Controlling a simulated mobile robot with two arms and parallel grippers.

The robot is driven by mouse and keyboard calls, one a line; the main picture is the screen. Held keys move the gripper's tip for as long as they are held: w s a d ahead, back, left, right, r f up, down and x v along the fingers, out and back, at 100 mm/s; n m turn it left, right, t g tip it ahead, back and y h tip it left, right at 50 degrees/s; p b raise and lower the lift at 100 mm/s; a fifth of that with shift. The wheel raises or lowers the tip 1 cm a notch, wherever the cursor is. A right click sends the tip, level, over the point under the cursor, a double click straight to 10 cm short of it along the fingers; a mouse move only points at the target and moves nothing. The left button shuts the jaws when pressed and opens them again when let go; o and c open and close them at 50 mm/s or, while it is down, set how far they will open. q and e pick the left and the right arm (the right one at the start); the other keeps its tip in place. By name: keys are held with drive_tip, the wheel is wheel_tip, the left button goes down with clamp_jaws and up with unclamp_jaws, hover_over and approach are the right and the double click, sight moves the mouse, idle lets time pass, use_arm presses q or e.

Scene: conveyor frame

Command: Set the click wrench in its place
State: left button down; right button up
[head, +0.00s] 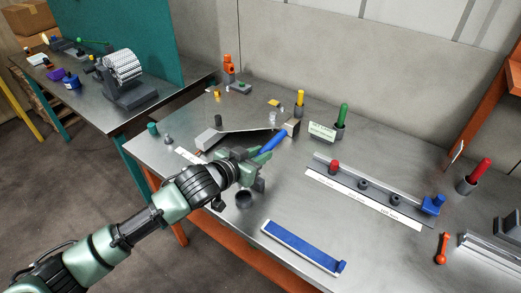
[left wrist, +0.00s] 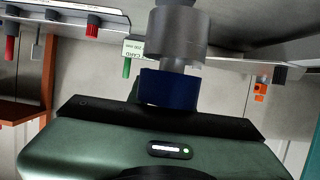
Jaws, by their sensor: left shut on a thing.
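My left gripper (head: 262,158) is above the middle of the steel workbench, shut on a tool with a blue handle (head: 273,140), which I take to be the click wrench. The blue handle slants up and to the right, out past the green fingers. In the left wrist view a dark blue round part (left wrist: 170,88) with a grey metal cylinder (left wrist: 178,35) sits just beyond the gripper body. The rest of the tool is hidden by the gripper. My right gripper is not in view.
Cups with a yellow handle (head: 299,98), a green handle (head: 343,113) and a red handle (head: 480,169) stand along the back and right. A rail with a red knob (head: 334,166) and a blue end block (head: 432,204) lies right. A blue tray (head: 300,246) lies near the front.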

use_arm(q)
drive_tip(key=shift+r, duration=0.1)
drive_tip(key=shift+r+p, duration=0.1)
drive_tip(key=shift+p, duration=0.4)
drive_tip(key=shift+f+b, duration=1.15)
drive_tip(key=shift+f, duration=1.2)
drive_tip(key=shift+p, duration=0.4)
drive_tip(key=shift+p, duration=0.35)
